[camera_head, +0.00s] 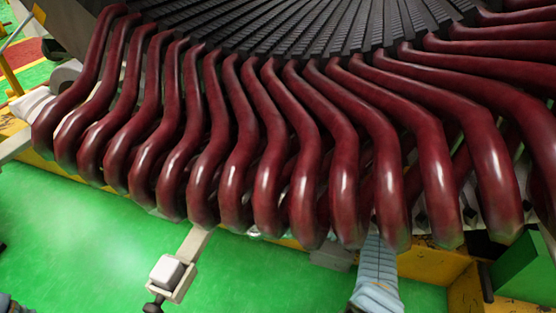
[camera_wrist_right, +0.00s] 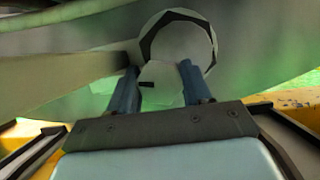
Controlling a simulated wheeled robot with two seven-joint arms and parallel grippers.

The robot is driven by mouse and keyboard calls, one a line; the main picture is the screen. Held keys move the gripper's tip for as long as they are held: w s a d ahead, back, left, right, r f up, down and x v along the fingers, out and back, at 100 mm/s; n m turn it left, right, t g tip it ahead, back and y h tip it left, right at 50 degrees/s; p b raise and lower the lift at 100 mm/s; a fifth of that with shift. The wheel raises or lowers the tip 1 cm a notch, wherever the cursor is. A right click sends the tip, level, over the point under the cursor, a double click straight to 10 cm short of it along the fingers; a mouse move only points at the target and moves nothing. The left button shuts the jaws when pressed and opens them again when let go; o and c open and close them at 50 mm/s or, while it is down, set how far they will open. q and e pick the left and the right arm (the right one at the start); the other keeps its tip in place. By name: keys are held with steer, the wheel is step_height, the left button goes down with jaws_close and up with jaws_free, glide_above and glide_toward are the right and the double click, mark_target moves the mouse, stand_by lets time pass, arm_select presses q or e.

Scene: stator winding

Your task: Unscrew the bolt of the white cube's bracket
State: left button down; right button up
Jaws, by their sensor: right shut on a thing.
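A small white cube (camera_head: 166,272) sits in a pale bracket (camera_head: 188,273) at the lower left of the head view. A dark bolt-like knob (camera_head: 154,303) projects below the cube. In the right wrist view my right gripper (camera_wrist_right: 160,82) has blue fingers shut on a pale piece (camera_wrist_right: 160,98) with a small dark mark. A round pale disc with a dark, angular rim (camera_wrist_right: 180,42) is just beyond the fingertips; I cannot tell how it joins the held piece. In the head view my right fingers are not visible. My left gripper is not in view.
Several dark red coils (camera_head: 270,170) hang over the work area in front of a black slotted core (camera_head: 300,25). A yellow base (camera_head: 435,265) runs below them. Open green floor (camera_head: 75,235) lies left of the cube. In the wrist view a broad pale bar (camera_wrist_right: 65,75) is at left.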

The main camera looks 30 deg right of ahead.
steer(key=n+y, duration=0.1)
steer(key=n, duration=0.1)
steer(key=n+t+p, duration=0.1)
steer(key=n, duration=0.2)
steer(key=shift+r+t+y, duration=0.1)
steer(key=shift+t+y, duration=0.2)
steer(key=shift+y, duration=0.1)
steer(key=shift+n+t+y+p, duration=0.6)
steer(key=shift+n+y+p, duration=0.4)
steer(key=shift+n, duration=1)
steer(key=shift+f, duration=0.2)
steer(key=o, duration=1)
steer(key=shift+o, duration=0.2)
steer(key=shift+a, duration=0.1)
steer(key=v, duration=1.3)
steer(key=shift+s+p, duration=0.35)
steer(key=shift+a, duration=0.15)
